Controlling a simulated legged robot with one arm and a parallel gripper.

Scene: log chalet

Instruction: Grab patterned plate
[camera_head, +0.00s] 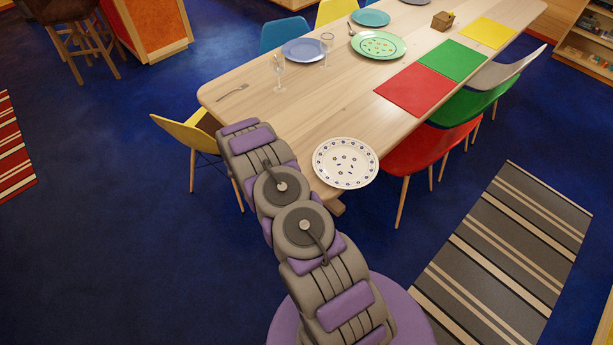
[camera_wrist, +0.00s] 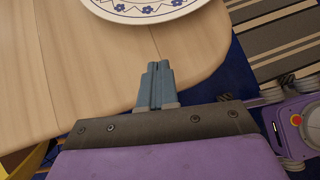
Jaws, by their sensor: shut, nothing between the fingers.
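A white plate with a dark blue pattern (camera_head: 346,162) lies flat at the near end of the wooden table (camera_head: 290,115), close to its edge. In the wrist view the near part of the patterned plate (camera_wrist: 150,12) shows at the top; the rest is cut off. My gripper (camera_wrist: 157,68) is shut and empty, its fingertips over the table edge and a short way from the plate's rim, apart from it in the picture. In the head view my arm reaches to the table's near left corner, and the gripper itself is hidden there.
A green plate (camera_head: 378,45), a blue plate (camera_head: 303,50), glasses (camera_head: 279,72) and a fork (camera_head: 232,93) lie farther along the table. Red (camera_head: 414,90) and green mats lie on its right side. Yellow (camera_head: 190,135) and red (camera_head: 432,150) chairs flank the near end. A striped rug (camera_head: 505,255) lies right.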

